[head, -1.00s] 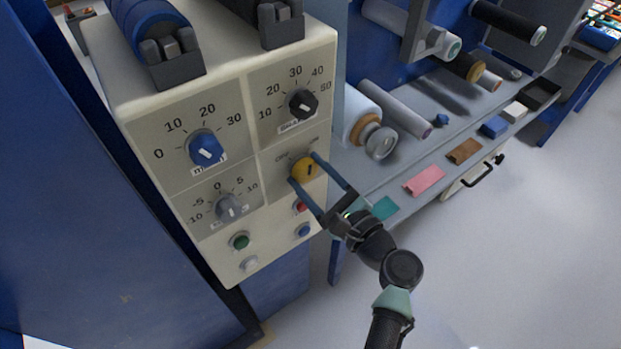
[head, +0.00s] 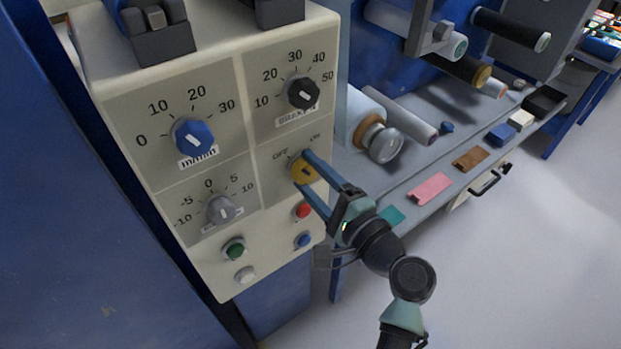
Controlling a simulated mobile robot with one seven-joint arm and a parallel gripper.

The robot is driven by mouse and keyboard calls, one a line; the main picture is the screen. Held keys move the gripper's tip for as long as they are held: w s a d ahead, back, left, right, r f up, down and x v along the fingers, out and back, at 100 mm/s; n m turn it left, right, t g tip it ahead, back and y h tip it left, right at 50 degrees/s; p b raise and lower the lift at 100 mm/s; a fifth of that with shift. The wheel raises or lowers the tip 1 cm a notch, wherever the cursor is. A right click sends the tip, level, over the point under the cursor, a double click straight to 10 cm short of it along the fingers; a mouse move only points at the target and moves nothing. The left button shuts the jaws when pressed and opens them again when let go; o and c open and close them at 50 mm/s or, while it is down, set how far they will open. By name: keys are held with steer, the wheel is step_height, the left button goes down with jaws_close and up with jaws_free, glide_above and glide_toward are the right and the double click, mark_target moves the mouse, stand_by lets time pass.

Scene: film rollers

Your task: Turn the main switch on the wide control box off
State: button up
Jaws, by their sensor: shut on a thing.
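The wide control box (head: 130,100) has a cream front with several dials and buttons. Its main switch (head: 304,171) is a round yellow knob in the right panel, below "OFF" on the left and "ON" on the right. The small dark mark on the knob appears tilted to the upper left, towards the OFF side, though fingers partly cover its edge. My gripper (head: 304,172) comes from the lower right, with its blue fingers on either side of the yellow knob, shut on it.
The black dial (head: 302,92) is above the switch, the grey dial (head: 220,210) to its left. The red button (head: 302,210) and blue button (head: 303,240) lie just below my fingers. A shelf with rollers (head: 400,115) stands to the right; open floor (head: 530,250) lies beyond.

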stand_by(0.4)
steer(key=o, duration=1.4)
steer(key=v, duration=1.3)
